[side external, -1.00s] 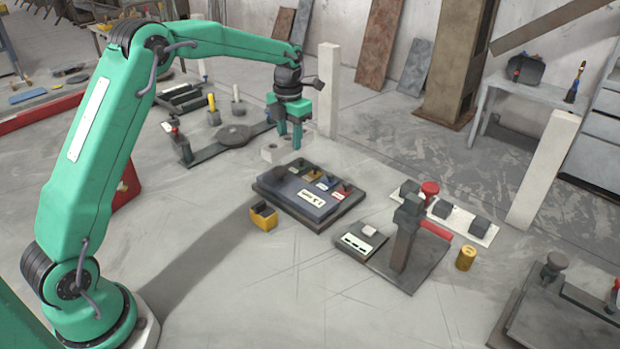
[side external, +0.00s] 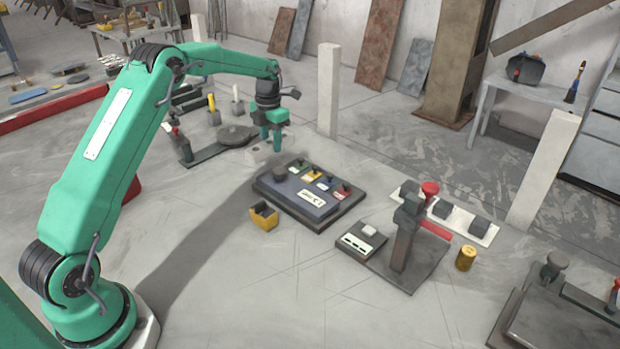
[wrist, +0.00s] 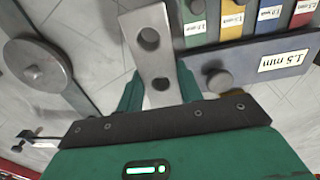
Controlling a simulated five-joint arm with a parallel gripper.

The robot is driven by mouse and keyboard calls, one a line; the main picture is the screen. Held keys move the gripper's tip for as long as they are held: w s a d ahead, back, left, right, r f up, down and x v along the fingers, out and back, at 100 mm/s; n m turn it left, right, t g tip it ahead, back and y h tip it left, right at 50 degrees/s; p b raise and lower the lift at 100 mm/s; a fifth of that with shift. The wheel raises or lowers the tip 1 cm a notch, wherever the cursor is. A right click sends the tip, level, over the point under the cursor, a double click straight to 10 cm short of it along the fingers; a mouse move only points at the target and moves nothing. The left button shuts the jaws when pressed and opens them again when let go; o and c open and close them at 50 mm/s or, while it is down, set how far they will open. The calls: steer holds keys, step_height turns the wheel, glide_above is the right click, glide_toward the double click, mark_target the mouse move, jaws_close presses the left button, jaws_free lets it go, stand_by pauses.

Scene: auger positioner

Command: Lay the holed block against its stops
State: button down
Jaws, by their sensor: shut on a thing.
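The holed block (wrist: 150,42) is a pale grey piece with two round holes in the wrist view. My gripper (wrist: 158,98) is shut on its near end, a finger on each side. In the side external view, my gripper (side external: 271,141) points down over the block (side external: 258,156), which is partly hidden by the fingers. I cannot tell whether the block touches the floor. A dark bar fixture with a round disc (side external: 236,135) lies left of and behind the block; the disc (wrist: 38,66) also shows at left in the wrist view. I cannot make out the stops clearly.
A dark tray with coloured, labelled slots (side external: 310,197) lies right of the block. A yellow bin (side external: 263,217) stands in front. A white post (side external: 328,90) rises behind, right of my gripper. A clamp stand (side external: 405,235) is farther right. The front floor is open.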

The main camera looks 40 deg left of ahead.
mark_target(270, 154)
steer(key=shift+w+a+f, duration=0.2)
steer(key=shift+a+f, duration=0.05)
steer(key=shift+a, duration=0.5)
steer(key=shift+f, duration=2)
steer(key=shift+f, duration=0.65)
steer(key=c, duration=1.2)
jaws_free()
steer(key=shift+f, duration=0.1)
